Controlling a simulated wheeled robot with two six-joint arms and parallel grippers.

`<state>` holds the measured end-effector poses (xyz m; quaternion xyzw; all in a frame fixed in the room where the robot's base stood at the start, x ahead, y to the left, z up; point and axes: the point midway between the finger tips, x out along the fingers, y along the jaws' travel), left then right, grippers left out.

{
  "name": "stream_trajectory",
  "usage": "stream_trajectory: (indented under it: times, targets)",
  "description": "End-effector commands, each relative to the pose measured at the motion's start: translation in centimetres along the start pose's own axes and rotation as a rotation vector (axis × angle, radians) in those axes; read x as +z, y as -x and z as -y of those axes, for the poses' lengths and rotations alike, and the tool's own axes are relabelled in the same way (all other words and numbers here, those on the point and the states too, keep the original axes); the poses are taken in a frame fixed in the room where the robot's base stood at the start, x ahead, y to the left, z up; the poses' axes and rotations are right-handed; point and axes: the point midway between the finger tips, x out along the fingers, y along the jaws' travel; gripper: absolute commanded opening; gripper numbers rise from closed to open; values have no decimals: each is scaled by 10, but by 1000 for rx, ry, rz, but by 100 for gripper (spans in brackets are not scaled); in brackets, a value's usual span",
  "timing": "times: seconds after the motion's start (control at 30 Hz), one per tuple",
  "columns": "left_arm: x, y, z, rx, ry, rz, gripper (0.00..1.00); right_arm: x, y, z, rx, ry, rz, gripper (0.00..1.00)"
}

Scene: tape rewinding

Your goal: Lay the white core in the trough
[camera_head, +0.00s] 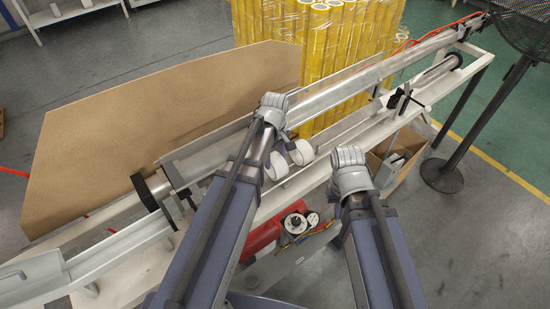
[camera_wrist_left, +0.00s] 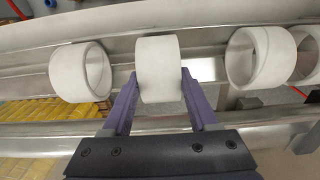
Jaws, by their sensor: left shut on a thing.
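My left gripper (camera_wrist_left: 159,82) is shut on a white core (camera_wrist_left: 158,62), a short hollow cylinder, with one finger on each side. Other white cores lie to its left (camera_wrist_left: 80,72) and right (camera_wrist_left: 257,58) in the left wrist view. A metal trough (camera_wrist_left: 205,69) runs behind the held core; I cannot tell whether the core touches it. In the head view my left gripper (camera_head: 279,134) is over the long machine, its fingers mostly hidden. White cores (camera_head: 276,166) show just below it. My right gripper (camera_head: 351,165) is in front of the machine, its fingers hidden by its wrist.
The long machine frame (camera_head: 465,70) runs diagonally, with a black-ended roller (camera_head: 152,193) at left. A brown board (camera_head: 150,125) and yellow rolls (camera_head: 320,40) stand behind. A cardboard box (camera_head: 408,145) and a fan stand (camera_head: 443,175) are at right. Open floor (camera_head: 500,240) lies front right.

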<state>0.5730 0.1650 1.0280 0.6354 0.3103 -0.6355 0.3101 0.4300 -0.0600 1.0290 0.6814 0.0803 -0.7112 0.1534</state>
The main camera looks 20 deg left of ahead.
Motion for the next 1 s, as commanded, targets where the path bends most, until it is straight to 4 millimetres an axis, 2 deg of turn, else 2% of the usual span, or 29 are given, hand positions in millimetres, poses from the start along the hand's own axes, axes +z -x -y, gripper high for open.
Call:
stream_trajectory:
  times: [0.07,0.37,0.4,0.6,0.7,1.0]
  targets:
    - [0,-5,0,0,0,0,28,0,-5,0,0,0,0,0]
    - [0,-4,0,0,0,0,28,0,-4,0,0,0,0,0]
    - [0,-4,0,0,0,0,64,0,-4,0,0,0,0,0]
    - [0,-4,0,0,0,0,87,0,-4,0,0,0,0,0]
    - [0,-4,0,0,0,0,95,0,-4,0,0,0,0,0]
    - [0,-3,0,0,0,0,95,0,-3,0,0,0,0,0]
